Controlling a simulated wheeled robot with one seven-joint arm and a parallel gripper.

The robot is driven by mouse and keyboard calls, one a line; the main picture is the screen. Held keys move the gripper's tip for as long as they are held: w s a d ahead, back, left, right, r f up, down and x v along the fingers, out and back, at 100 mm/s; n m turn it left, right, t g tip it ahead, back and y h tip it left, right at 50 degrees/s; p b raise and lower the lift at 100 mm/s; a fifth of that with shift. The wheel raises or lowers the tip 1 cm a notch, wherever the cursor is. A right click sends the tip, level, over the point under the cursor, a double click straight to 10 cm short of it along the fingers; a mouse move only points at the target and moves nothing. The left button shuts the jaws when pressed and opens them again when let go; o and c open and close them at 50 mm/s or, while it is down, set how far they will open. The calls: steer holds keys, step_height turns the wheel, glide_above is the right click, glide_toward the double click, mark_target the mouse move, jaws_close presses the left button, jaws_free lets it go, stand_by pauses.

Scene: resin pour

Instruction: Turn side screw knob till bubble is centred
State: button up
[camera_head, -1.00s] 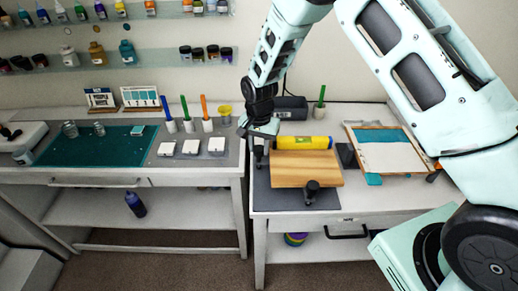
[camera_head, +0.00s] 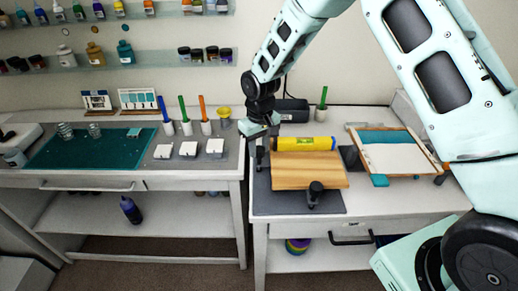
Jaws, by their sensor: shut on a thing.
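A wooden board (camera_head: 308,172) lies over a dark grey mat (camera_head: 270,204) on the right-hand bench. A black screw knob (camera_head: 316,188) stands at the board's front edge, clear of my gripper. My gripper (camera_head: 261,156) reaches down at the board's left side, beside its back left corner. It is shut on the side screw knob there, which the fingers mostly hide.
A wood-rimmed frame (camera_head: 440,168) with a white sheet lies to the right of the board. A dark box (camera_head: 292,110) and a green stick (camera_head: 323,97) stand behind. The left bench holds a teal mat (camera_head: 85,150) and white blocks (camera_head: 188,149).

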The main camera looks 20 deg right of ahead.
mark_target(261, 149)
steer(key=shift+w+r+n, duration=0.1)
steer(key=shift+r+n, duration=0.1)
steer(key=shift+n, duration=1.1)
steer(key=o, duration=1)
steer(key=shift+d, duration=0.1)
steer(key=r+b, duration=0.2)
steer(key=r, duration=0.6)
steer(key=r+b, duration=0.2)
steer(key=r, duration=0.7)
steer(key=shift+s+d+r, duration=0.1)
steer(key=shift+s+r, duration=0.05)
steer(key=shift+s, duration=0.05)
